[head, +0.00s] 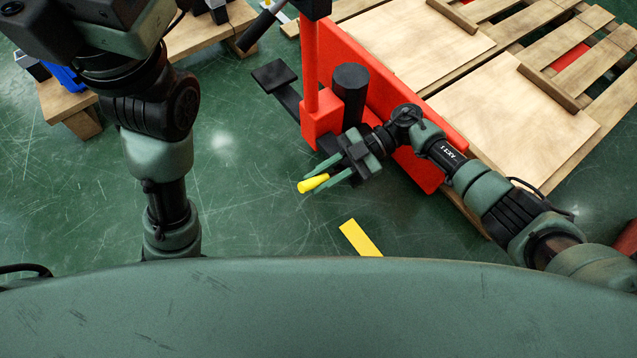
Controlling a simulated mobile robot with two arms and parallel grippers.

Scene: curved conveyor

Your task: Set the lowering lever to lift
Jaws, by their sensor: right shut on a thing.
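The lowering lever (313,183) shows as a yellow handle near the middle of the head view, low beside the red pallet jack (322,122). My right gripper (322,181) comes in from the right and is shut on the yellow handle, with a green finger on each side of it. The handle's tip sticks out past the fingers to the left. The rest of the lever is hidden behind the gripper. My left arm hangs at the left of the view, and its gripper is not in view.
A black cylinder (350,82) stands on the jack beside the red mast. Wooden pallets with plywood boards (520,115) lie at the right. A wooden pallet (75,105) with items is at the upper left. Green floor (240,200) with a yellow strip (360,239) is clear in front.

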